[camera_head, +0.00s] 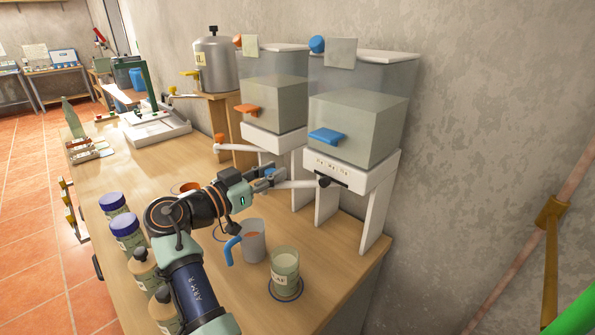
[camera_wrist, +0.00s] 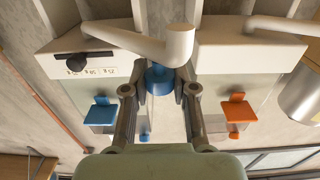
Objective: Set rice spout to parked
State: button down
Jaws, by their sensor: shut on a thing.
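Two clear bin dispensers stand on white stands against the wall. The nearer one (camera_head: 358,125) has a blue paddle (camera_head: 327,136) and a white swing spout (camera_head: 297,184) reaching left from its front. The farther one (camera_head: 274,90) has an orange paddle (camera_head: 246,110) and its own white spout (camera_head: 238,147) with an orange tip. I cannot tell by label which holds rice. My gripper (camera_head: 266,181) is shut on the blue tip (camera_wrist: 160,80) at the end of the nearer spout. In the wrist view the white spout (camera_wrist: 135,42) bends down to that tip between my fingers (camera_wrist: 160,98).
A grey cup with a blue handle (camera_head: 253,242) and a glass jar on a blue ring (camera_head: 285,265) stand in front of the nearer dispenser. Several lidded jars (camera_head: 127,232) line the left table edge. A black knob (camera_head: 323,181) sits on the nearer dispenser's front.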

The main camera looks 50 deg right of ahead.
dwell(0.3)
jog(key=c, duration=0.9)
grip_release()
jog(key=shift+s, duration=0.1)
jog(key=w+a, duration=0.1)
jog(key=a, duration=1.1)
